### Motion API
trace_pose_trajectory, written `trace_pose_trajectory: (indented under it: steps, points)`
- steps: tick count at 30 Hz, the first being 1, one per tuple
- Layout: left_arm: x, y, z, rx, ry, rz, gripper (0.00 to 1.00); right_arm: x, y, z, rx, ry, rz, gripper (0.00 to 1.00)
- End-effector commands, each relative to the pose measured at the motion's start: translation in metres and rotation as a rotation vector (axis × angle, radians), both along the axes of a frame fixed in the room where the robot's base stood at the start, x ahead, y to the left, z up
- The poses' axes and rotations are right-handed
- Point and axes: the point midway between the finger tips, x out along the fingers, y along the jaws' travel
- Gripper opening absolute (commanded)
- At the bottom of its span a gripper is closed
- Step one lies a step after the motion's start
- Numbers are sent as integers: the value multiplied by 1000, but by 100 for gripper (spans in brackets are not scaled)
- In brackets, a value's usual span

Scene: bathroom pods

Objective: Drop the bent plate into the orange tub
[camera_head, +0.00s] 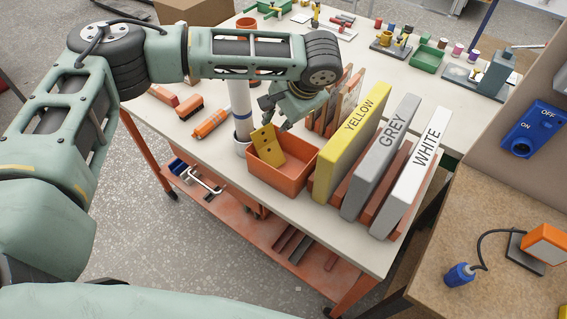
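The bent plate (266,147) is yellow with dark holes. It stands tilted in the orange tub (291,182), its lower part inside and its upper edge above the back rim. The tub sits on the pale bench top beside a white post. My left gripper (275,116) is just above the plate's upper edge, pointing down. Its fingers look spread apart, with the plate below them rather than clamped. Whether a fingertip still touches the plate is hard to tell. My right gripper is not in view.
Upright slabs marked YELLOW (350,143), GREY (382,158) and WHITE (414,173) stand right of the tub. The white post (239,105) stands close on its left. Orange tools (211,123) lie further left. A brown side table (500,215) is at the right.

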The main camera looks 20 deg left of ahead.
Motion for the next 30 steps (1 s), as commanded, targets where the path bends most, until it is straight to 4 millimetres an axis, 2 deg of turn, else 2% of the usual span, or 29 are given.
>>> trace_pose_trajectory:
  steps: [10,14,24,30]
  points:
    - [-1,0,-1,0,3,0,27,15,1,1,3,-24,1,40]
    - [-3,-4,8,-2,1,-2,27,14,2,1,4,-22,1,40]
    - [-19,-29,71,-2,-1,-3,27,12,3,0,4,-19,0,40]
    - [-27,-40,98,-1,0,-1,27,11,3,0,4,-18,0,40]
